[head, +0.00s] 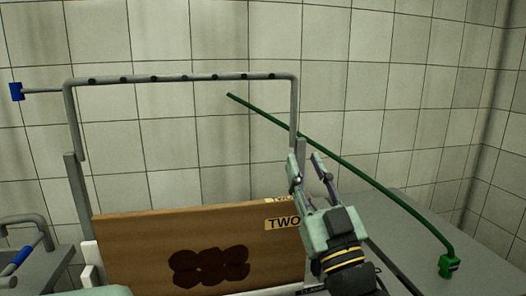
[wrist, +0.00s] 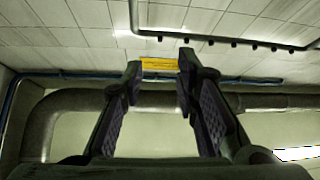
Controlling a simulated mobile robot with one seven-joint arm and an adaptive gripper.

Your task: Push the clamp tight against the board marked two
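A brown board (head: 130,245) stands upright in the lower middle of the head view, with dark blotches on its face. A label (head: 283,223) reading TWO is at its upper right; part of a second label shows just behind it. My gripper (head: 304,158) is open and empty, pointing up above the board's right end, and hides part of that end. Its spread fingers also show in the wrist view (wrist: 160,62). I cannot surely pick out the clamp; a white stepped piece (head: 92,265) sits at the board's left end.
A blue-ended rod (head: 17,91) sticks out left. A long green rod (head: 360,172) slants down right to a green block (head: 448,266) on the grey table (head: 490,265). A grey handle (head: 42,230) is at left.

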